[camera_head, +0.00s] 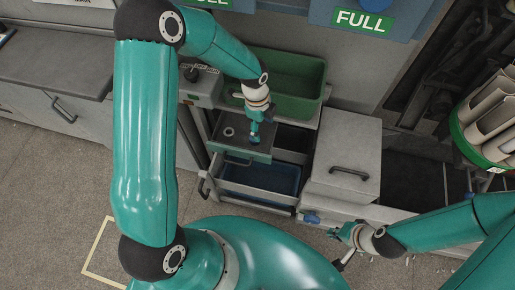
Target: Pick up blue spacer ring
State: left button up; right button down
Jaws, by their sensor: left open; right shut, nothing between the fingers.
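I cannot clearly pick out a blue spacer ring; the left gripper and wrist cover part of the tray. My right gripper (341,250) is low at the right, in front of the grey cabinet, shut and empty, away from the tray.
A green bin (290,72) stands behind the tray. A blue-lined open drawer (262,182) lies below it. A grey lidded box (345,150) with a dark handle is to the right. A drum of pale cones (495,115) stands at far right.

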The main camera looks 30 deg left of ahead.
pick_arm(q)
jog(key=w+a+m+y+b, duration=0.1)
jog(key=w+a+m+b, duration=0.1)
jog(key=w+a+m, duration=0.15)
jog(key=f, duration=0.3)
jog(key=f+b, duration=0.1)
jog(key=f, duration=0.2)
jog(key=s+f, duration=0.1)
jog(key=f, duration=0.2)
jog(key=shift+a+f+b, duration=0.15)
jog(key=shift+f+b, duration=0.1)
jog(key=shift+b, duration=0.05)
jog(key=shift+w+a+f+b, duration=0.15)
jog(key=shift+f+b, duration=0.15)
jog(key=shift+f, duration=1.2)
jog(key=shift+w+a+f+b, duration=0.15)
jog(key=shift+f+b, duration=0.1)
jog(key=shift+f, duration=1.25)
jog(key=c, duration=0.9)
pick_arm(e)
notch_tip(320, 180, down, 6)
